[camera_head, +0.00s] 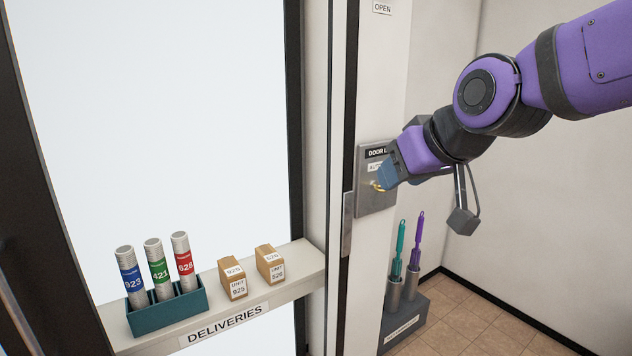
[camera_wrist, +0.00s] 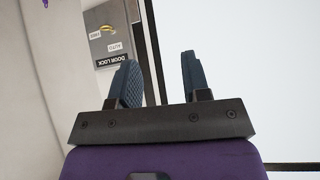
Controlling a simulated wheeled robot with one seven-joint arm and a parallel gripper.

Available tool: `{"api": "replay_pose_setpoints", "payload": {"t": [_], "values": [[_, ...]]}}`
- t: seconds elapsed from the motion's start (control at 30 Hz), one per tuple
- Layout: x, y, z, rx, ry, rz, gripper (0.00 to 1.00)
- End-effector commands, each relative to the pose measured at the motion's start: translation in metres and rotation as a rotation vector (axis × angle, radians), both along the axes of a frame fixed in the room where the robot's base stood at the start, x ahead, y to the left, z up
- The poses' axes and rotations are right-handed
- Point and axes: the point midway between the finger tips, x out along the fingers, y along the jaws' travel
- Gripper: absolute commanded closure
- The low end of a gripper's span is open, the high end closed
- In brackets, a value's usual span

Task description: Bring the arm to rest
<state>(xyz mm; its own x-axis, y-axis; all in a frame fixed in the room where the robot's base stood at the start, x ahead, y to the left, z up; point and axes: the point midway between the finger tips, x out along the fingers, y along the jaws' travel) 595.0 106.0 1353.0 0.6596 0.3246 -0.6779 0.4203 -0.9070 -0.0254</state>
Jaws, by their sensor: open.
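My purple arm reaches in from the upper right in the head view. My gripper (camera_head: 384,180) is in front of the grey door lock panel (camera_head: 377,200), partly covering it. In the wrist view, my gripper (camera_wrist: 160,80) has its two blue-grey fingers apart with nothing between them. The door lock panel (camera_wrist: 112,45) shows at the upper left there, apart from the fingers. A small yellow key or knob (camera_wrist: 107,29) is on the panel. In the head view the gripper hides part of the panel and its labels.
A deliveries shelf (camera_head: 300,262) holds several tubes in a teal rack (camera_head: 168,312) and two small boxes (camera_head: 233,279), (camera_head: 270,264). A grey stand (camera_head: 408,318) with teal and purple handled tools is below the panel. The floor (camera_head: 480,318) at lower right is clear.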

Motion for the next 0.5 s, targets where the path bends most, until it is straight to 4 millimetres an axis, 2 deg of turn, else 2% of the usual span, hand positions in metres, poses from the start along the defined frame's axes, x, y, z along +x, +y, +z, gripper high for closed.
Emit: {"api": "replay_pose_setpoints", "payload": {"t": [0.03, 0.2, 0.33, 0.5], "values": [[-0.013, -0.025, 0.0, -0.013, 0.026, -0.043, 0.57], [-0.065, -0.095, -0.009, -0.057, 0.144, -0.183, 0.57], [-0.107, -0.135, -0.02, -0.081, 0.232, -0.288, 0.57], [-0.148, -0.165, -0.031, -0.095, 0.318, -0.387, 0.57]]}}
